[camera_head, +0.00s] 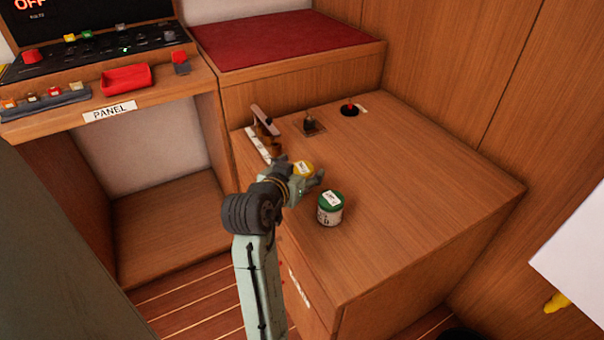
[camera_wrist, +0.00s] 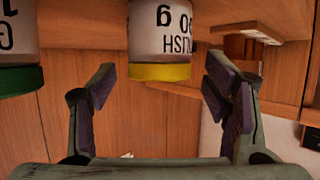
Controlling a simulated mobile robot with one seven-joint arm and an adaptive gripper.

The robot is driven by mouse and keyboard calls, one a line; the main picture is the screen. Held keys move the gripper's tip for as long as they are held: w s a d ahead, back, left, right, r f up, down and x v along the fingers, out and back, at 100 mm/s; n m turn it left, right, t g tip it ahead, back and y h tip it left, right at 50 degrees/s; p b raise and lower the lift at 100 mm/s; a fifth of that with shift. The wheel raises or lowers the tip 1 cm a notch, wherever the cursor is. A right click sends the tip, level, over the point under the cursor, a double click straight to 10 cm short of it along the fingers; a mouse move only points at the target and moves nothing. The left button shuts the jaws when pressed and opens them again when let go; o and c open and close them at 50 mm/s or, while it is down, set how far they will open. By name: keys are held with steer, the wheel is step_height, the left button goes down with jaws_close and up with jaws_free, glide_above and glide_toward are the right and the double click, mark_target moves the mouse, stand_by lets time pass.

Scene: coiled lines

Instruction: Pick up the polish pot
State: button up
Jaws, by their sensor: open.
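The polish pot is a pale jar with a yellow lid, its label partly reading "LISH"; in the wrist view it appears upside down (camera_wrist: 160,35). The pot appears just ahead of or between the fingertips; I cannot tell how deep.
A green-lidded pot (camera_head: 330,209) stands close by, right of my gripper. Behind are a wood-and-white fitting (camera_head: 262,130), a small lever (camera_head: 309,122) and a red-topped knob (camera_head: 350,107). The cabinet top (camera_head: 430,170) is clear to the right. A red-cushioned ledge (camera_head: 285,40) rises behind.

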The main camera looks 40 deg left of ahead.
steer(key=shift+x, duration=0.8)
steer(key=shift+c, duration=0.4)
steer(key=c, duration=1.3)
